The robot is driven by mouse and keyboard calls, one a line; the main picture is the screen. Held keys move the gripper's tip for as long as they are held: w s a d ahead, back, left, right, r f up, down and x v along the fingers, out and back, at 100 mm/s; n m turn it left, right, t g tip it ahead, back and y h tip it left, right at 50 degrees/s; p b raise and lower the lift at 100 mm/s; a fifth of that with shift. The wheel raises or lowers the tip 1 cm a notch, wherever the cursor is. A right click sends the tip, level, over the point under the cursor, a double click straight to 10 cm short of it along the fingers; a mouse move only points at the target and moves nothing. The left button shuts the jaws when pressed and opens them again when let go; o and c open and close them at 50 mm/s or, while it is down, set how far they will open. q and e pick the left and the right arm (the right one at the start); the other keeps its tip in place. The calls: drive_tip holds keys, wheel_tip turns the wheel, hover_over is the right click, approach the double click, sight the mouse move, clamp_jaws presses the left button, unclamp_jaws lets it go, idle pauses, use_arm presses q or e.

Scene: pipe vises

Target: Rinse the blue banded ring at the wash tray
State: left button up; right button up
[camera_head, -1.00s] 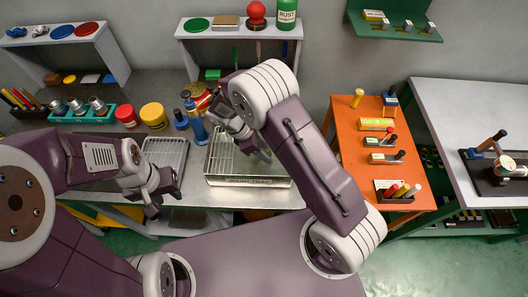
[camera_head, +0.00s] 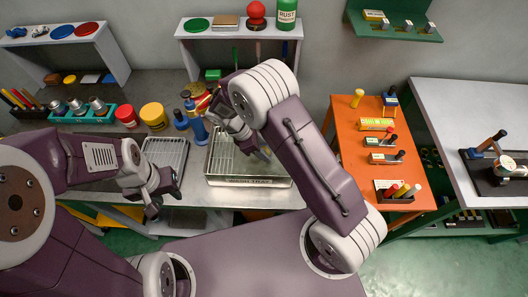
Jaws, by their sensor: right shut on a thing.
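The wash tray (camera_head: 250,182) is a shallow metal tray with a rack inside and lettering on its front wall, on the bench in the middle. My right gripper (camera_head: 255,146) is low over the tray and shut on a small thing. Only a bluish bit of that thing, the blue banded ring (camera_head: 264,155), shows at the fingertips; the gripper and arm hide the rest. I cannot tell whether it touches the rack. My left gripper (camera_head: 166,203) is open and empty in front of the bench's front edge.
A drying rack (camera_head: 166,153) is left of the tray. Yellow (camera_head: 154,115) and red tubs stand further left. An orange table (camera_head: 352,187) with small holders is to the right.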

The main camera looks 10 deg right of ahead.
wheel_tip(320, 180, up, 12)
drive_tip(key=p, duration=1)
drive_tip(key=shift+f, duration=0.2)
drive_tip(key=shift+p, duration=0.3)
idle(1.4)
wheel_tip(320, 180, up, 4)
drive_tip(key=p, duration=0.3)
drive_tip(key=shift+p, duration=0.35)
